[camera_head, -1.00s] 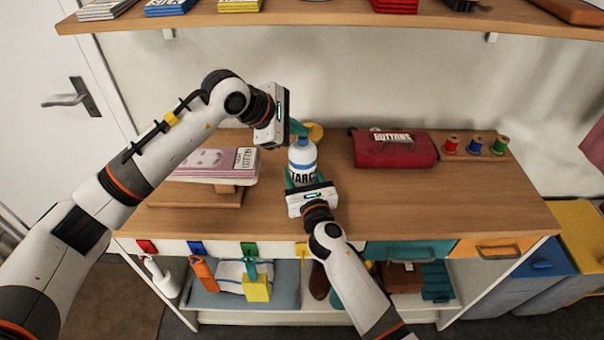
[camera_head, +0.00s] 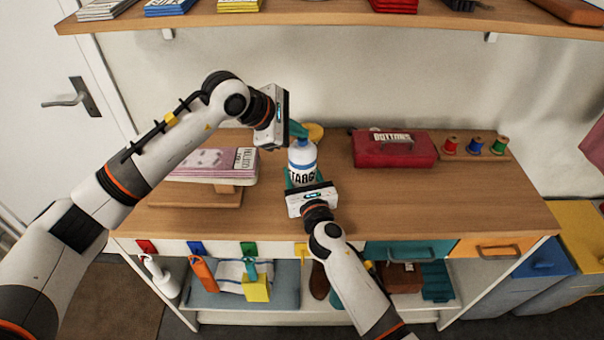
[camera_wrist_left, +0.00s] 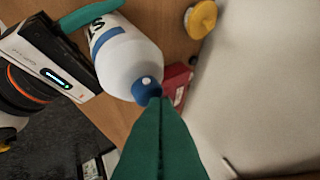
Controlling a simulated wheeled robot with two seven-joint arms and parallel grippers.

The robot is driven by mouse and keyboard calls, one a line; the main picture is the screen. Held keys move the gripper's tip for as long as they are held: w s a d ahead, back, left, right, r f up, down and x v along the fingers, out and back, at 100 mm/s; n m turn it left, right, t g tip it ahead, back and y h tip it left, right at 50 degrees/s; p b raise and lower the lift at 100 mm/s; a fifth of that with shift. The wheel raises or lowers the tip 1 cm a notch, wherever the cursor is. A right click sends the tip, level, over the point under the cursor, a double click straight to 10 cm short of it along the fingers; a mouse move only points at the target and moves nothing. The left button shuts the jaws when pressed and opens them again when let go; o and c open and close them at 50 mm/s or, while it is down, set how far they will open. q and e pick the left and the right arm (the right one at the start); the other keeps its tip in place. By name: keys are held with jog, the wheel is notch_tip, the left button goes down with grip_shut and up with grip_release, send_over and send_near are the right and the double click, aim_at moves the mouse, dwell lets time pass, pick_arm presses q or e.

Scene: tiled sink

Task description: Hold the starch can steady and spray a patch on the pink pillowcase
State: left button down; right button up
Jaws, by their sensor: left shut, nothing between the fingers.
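The starch can (camera_head: 302,158), white with a blue band, a blue-topped nozzle and dark lettering, stands upright on the wooden worktop. My right gripper (camera_head: 303,180) has its teal fingers around the can's lower part from the front. My left gripper (camera_head: 300,129) is shut and empty, its fingertips at the can's top. In the left wrist view, the left fingertips (camera_wrist_left: 162,100) are right at the can's blue nozzle (camera_wrist_left: 146,89); whether they touch it I cannot tell. A folded pink stack (camera_head: 203,163) with a label lies on a wooden board at left, partly behind my left arm.
A red buttons case (camera_head: 394,149) and thread spools (camera_head: 475,146) stand at the right. A yellow round object (camera_head: 315,132) lies behind the can. A pink cloth (camera_head: 594,146) shows at the right edge. The front right worktop (camera_head: 470,205) is clear.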

pick_arm(q)
notch_tip(320, 180, up, 6)
dwell(0.8)
jog(key=shift+r, duration=0.1)
dwell(1.0)
pick_arm(e)
jog(key=o, duration=1.4)
jog(key=shift+c, duration=0.2)
